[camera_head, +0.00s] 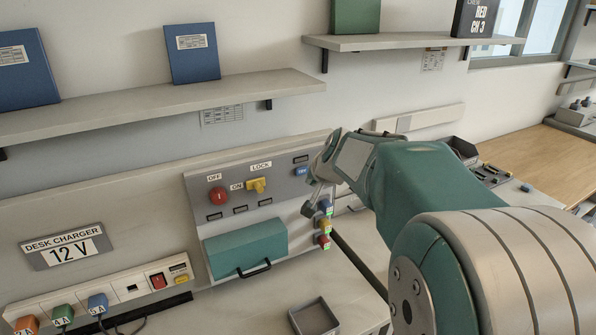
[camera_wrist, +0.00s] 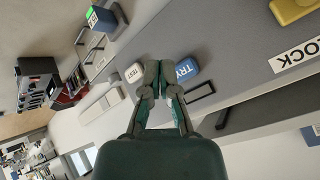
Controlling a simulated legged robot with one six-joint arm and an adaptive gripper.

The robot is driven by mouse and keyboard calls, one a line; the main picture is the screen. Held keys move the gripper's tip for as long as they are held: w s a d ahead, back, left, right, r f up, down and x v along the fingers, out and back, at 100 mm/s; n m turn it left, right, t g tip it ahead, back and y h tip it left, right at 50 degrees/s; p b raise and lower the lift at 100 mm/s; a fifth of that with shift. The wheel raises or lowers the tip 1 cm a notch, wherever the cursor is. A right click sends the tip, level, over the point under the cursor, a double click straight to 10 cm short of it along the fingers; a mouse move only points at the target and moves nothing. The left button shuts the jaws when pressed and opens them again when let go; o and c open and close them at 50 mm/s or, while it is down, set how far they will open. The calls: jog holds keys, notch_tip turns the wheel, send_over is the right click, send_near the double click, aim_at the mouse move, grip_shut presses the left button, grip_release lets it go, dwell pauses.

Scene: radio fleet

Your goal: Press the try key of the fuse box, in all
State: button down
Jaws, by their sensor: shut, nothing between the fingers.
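The fuse box (camera_head: 200,189) is a grey sloped panel on the bench by the wall. Its blue try key (camera_head: 302,171) sits at the upper right, beside my wrist in the head view. In the wrist view the try key (camera_wrist: 185,69), lettered TRY, lies just right of my fingertips. My gripper (camera_wrist: 158,67) is shut and empty, its tips close to the panel between the try key and a white TEST key (camera_wrist: 133,74). I cannot tell whether the tips touch anything. In the head view my wrist hides the TEST key.
On the panel are a red OFF knob (camera_head: 218,196), a yellow LOCK switch (camera_head: 257,185) and a teal cover (camera_head: 245,247) with a black handle. Coloured fuses (camera_head: 325,225) stand at its right edge. A shelf (camera_head: 170,101) overhangs behind; a small tray (camera_head: 314,318) lies in front.

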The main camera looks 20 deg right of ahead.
aim_at(302, 171)
jog(key=shift+w, duration=0.85)
jog(key=shift+a, duration=0.15)
dwell(0.7)
jog(key=shift+w, duration=0.4)
